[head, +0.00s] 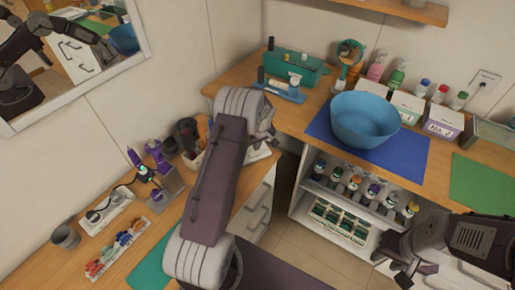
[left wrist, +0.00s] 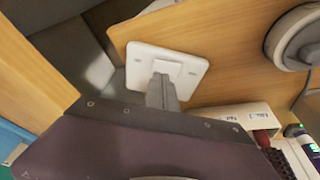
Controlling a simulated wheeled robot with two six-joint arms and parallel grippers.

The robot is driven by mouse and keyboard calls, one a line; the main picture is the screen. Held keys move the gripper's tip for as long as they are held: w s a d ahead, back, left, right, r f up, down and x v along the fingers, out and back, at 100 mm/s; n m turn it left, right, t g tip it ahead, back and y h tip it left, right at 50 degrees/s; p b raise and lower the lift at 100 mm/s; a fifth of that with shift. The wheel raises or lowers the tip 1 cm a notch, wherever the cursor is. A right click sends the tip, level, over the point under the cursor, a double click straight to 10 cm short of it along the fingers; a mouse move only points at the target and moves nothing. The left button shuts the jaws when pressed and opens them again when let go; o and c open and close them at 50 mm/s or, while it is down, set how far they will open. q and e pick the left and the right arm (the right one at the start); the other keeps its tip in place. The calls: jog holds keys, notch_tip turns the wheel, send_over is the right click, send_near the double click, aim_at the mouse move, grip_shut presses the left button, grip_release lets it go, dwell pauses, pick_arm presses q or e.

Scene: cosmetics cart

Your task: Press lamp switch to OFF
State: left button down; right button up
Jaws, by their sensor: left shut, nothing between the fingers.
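The switch (left wrist: 181,64) is a white plate with a raised rocker in its middle, on a wooden surface in the left wrist view. My left gripper (left wrist: 162,80) is shut and empty, with its grey fingertips at the rocker's lower edge. They overlap the rocker in the picture; I cannot tell whether they touch it or which way it is tipped. In the head view my left arm reaches up through the middle and its fingertips are hidden. My right gripper (head: 408,264) hangs at the lower right, away from the switch; its finger gap is unclear.
In the left wrist view a round grey object (left wrist: 296,36) and a pale labelled box (left wrist: 232,118) lie close by. In the head view a blue bowl (head: 364,119) stands on the right counter, and bottles fill the shelf below. Purple tools (head: 156,157) stand left of my arm.

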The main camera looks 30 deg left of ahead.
aim_at(254, 153)
pick_arm(q)
jog(key=shift+d+x, duration=0.25)
jog(key=shift+x, duration=0.9)
jog(key=shift+s+d, duration=0.1)
jog(key=shift+f+b, duration=0.35)
jog(key=shift+b, duration=0.05)
jog(key=shift+d+r, duration=0.1)
jog(key=shift+r, duration=0.05)
